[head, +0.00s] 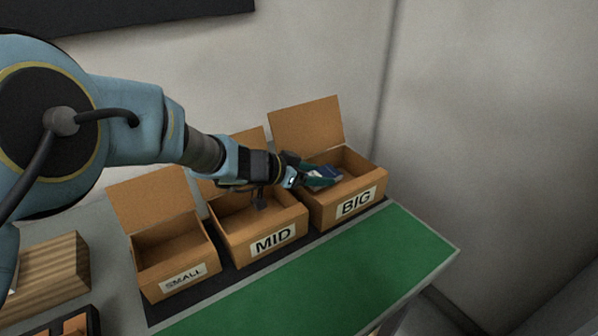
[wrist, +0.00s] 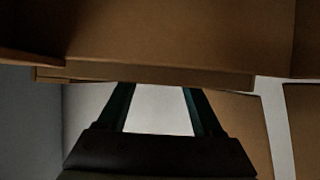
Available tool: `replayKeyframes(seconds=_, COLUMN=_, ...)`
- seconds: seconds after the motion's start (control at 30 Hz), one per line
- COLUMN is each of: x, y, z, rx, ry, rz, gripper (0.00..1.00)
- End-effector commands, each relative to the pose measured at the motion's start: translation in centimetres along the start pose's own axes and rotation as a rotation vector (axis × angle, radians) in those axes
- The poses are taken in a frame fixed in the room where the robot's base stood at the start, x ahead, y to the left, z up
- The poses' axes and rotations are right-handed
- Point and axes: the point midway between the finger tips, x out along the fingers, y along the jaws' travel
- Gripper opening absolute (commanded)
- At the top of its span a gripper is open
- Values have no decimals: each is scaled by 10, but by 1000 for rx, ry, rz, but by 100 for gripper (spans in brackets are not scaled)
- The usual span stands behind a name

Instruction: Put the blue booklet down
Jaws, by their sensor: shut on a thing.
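The blue booklet (head: 328,172) is small and dark blue in the head view, at the opening of the box marked BIG (head: 318,213). My gripper (head: 318,180) reaches in over that box's left side and is shut on the booklet. The fingers partly hide the booklet, and I cannot tell whether it touches the box. In the wrist view the two dark teal fingers of my gripper (wrist: 160,92) show against brown cardboard and a pale surface; the booklet cannot be made out there.
The open box marked MID (head: 232,248) stands left of BIG, under my arm. The open box marked SMALL (head: 150,283) is further left. A green mat (head: 330,275) in front is clear. A striped wooden block (head: 50,272) lies at the far left.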

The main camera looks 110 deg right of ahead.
Motion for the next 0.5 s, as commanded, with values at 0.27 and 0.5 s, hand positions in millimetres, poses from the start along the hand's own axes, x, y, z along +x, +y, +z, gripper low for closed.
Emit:
replayKeyframes(seconds=0.27, x=1, y=0, z=2, rx=0, ry=0, rz=0, gripper=78)
replayKeyframes(seconds=0.5, x=1, y=0, z=2, rx=0, ry=0, rz=0, gripper=98)
